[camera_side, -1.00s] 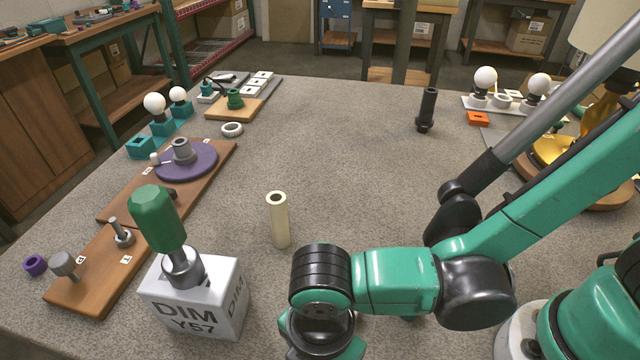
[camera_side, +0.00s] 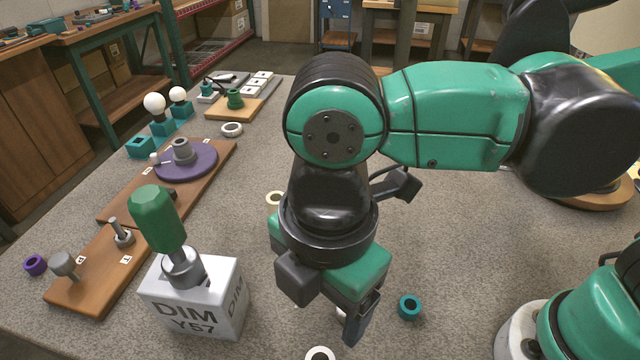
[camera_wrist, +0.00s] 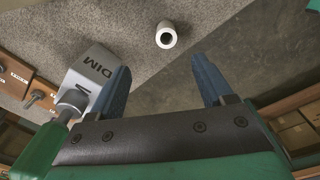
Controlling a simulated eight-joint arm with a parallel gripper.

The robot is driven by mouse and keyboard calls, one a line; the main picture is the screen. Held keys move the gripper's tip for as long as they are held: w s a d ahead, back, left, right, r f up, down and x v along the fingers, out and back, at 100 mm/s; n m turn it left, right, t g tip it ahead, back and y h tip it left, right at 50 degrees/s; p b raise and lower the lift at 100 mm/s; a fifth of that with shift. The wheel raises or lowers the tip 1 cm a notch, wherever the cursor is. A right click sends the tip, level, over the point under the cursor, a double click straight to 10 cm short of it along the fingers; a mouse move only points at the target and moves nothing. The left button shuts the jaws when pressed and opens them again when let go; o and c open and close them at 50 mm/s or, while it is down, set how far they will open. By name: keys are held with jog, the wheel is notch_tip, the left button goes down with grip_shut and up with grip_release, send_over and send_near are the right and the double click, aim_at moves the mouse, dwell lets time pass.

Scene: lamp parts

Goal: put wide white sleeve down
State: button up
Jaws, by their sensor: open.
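A wide white sleeve (camera_side: 320,354) stands at the bottom edge of the side view, partly cut off by the frame. A white sleeve with an open bore, apparently the same one, shows upright in the wrist view (camera_wrist: 166,36), near the table's edge. My gripper (camera_side: 352,320) points down above the table. In the wrist view its two blue fingers (camera_wrist: 160,68) are spread, with nothing between them. The sleeve stands beyond the fingertips, apart from them. A small white patch beside the fingers in the side view is mostly hidden.
A white DIM box (camera_side: 195,300) holding a green-handled tool (camera_side: 157,217) stands to the left. A teal ring (camera_side: 409,307) lies to the right of my gripper. A cream tube (camera_side: 274,199) is mostly hidden behind my arm. Wooden boards with lamp parts line the left.

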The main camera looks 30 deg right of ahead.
jog(key=w+d+m+t, duration=0.3)
jog(key=w+d+m, duration=0.1)
jog(key=d+m, duration=0.6)
jog(key=w+d+m+t, duration=0.4)
jog(key=d+m, duration=0.6)
jog(key=d, duration=0.2)
jog(key=shift+w+d+m, duration=0.3)
jog(key=shift+m, duration=0.1)
jog(key=shift+f, duration=0.1)
